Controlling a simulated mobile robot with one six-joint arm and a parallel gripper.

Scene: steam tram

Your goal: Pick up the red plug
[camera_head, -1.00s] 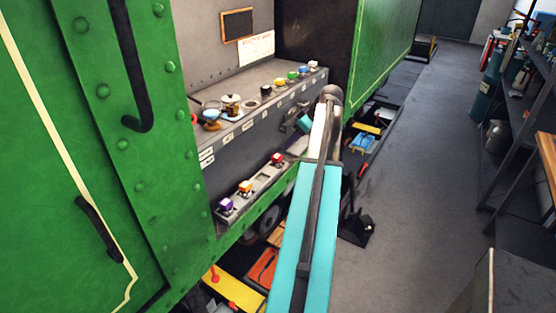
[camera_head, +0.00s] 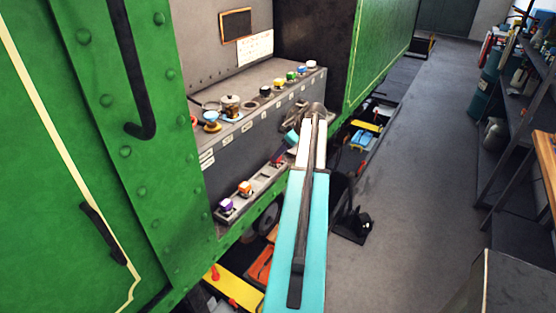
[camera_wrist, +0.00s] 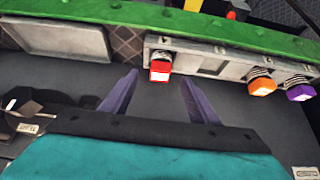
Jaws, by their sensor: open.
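The red plug (camera_wrist: 160,72) is a small red block with a pale face on a ribbed stem, at the left part of a grey strip (camera_wrist: 205,62) in the wrist view. My gripper (camera_wrist: 158,80) is open, its two purple fingers apart, with the red plug showing between their tips. I see no finger touching it. An orange plug (camera_wrist: 263,86) and a purple plug (camera_wrist: 300,92) sit farther right on the same strip. In the head view my gripper (camera_head: 279,155) is at the strip's far end and hides most or all of the red plug.
A green rail (camera_wrist: 200,38) runs behind the strip in the wrist view. In the head view, a grey shelf (camera_head: 225,142) above the strip carries a pot (camera_head: 231,104) and several coloured knobs. The floor (camera_head: 400,200) on the right is open.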

